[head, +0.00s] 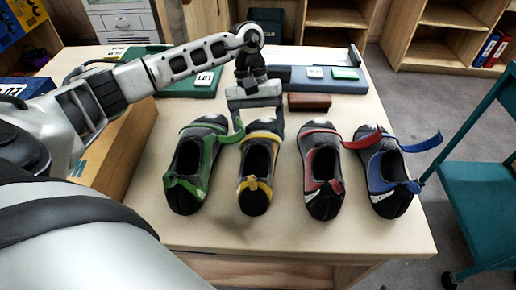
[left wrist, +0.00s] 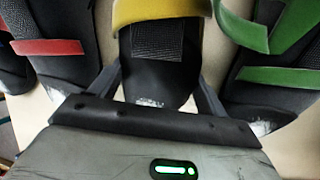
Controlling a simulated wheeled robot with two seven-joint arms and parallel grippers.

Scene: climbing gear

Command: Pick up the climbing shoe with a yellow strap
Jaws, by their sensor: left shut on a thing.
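The climbing shoe with a yellow strap (head: 257,173) stands on the table, second from the left in a row of shoes. My left gripper (head: 258,117) is over its far end, with fingers on either side of it. In the left wrist view, the yellow-strapped shoe (left wrist: 160,65) sits between the fingers of my left gripper (left wrist: 158,95), which is shut on it. The shoe appears to rest on the table; I cannot tell whether it is lifted. My right gripper is not in view.
A green-strapped shoe (head: 192,170) is close on the left. A red-strapped shoe (head: 322,175) and a blue-strapped shoe (head: 385,175) stand to the right. A brown block (head: 309,102) lies behind. The table's (head: 370,236) front strip is clear.

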